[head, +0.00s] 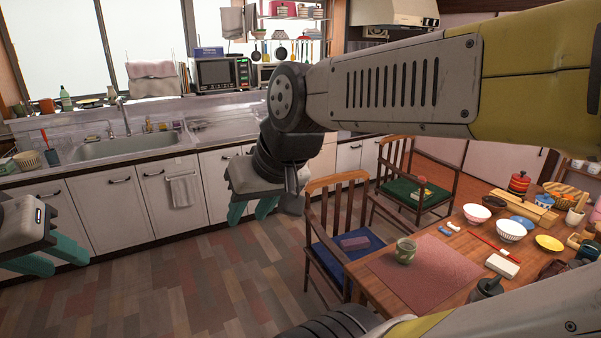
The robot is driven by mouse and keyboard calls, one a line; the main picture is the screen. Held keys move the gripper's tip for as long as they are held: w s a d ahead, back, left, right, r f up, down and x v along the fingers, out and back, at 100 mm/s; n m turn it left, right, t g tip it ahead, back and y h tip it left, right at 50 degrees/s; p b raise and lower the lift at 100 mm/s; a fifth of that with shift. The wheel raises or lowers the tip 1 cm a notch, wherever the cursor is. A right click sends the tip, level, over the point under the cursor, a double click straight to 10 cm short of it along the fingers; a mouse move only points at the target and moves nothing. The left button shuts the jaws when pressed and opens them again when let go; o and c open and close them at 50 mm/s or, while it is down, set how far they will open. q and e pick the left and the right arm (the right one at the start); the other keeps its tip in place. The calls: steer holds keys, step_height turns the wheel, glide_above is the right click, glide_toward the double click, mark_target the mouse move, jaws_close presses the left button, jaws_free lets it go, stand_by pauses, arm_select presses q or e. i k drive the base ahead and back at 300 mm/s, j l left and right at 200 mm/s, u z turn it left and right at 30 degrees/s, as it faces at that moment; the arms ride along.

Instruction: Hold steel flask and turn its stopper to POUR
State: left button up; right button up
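I cannot pick out a steel flask or its stopper with certainty. A dark grey, rounded object (487,288) stands at the near edge of the dining table, partly hidden by my arm; I cannot tell whether it is the flask. My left gripper (50,260) is at the left edge of the head view, its teal fingers apart and nothing seen between them. My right gripper (252,212) hangs in front of the lower cabinets, left of the chairs. Its teal fingers are apart and look empty. Both grippers are away from the table.
The dining table (376,295) at right holds a green cup (405,251), bowls, a red stacked pot (519,183) and a white block (502,266). Two wooden chairs (335,225) (415,185) stand beside it. The sink counter (100,155) runs behind. The floor at left is clear.

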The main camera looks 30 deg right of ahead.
mark_target(491, 287)
steer(key=i+z, duration=0.4)
steer(key=i+j+z, duration=0.5)
steer(key=i+z, duration=0.4)
steer(key=z, duration=0.3)
steer(key=i+j+z, duration=0.1)
steer(key=z, duration=0.4)
steer(key=i+j+z, duration=0.1)
steer(key=j+z, duration=0.2)
steer(key=z, duration=0.15)
steer(key=i+j+z, duration=0.1)
steer(key=z, duration=0.4)
steer(key=j+z, duration=0.3)
steer(key=z, duration=0.15)
steer(key=i+j+z, duration=0.15)
steer(key=j+z, duration=0.15)
steer(key=z, duration=0.15)
steer(key=i+j+z, duration=0.1)
steer(key=j+z, duration=0.2)
steer(key=z, duration=0.15)
steer(key=j+z, duration=0.45)
steer(key=i+l, duration=0.05)
steer(key=l, duration=0.05)
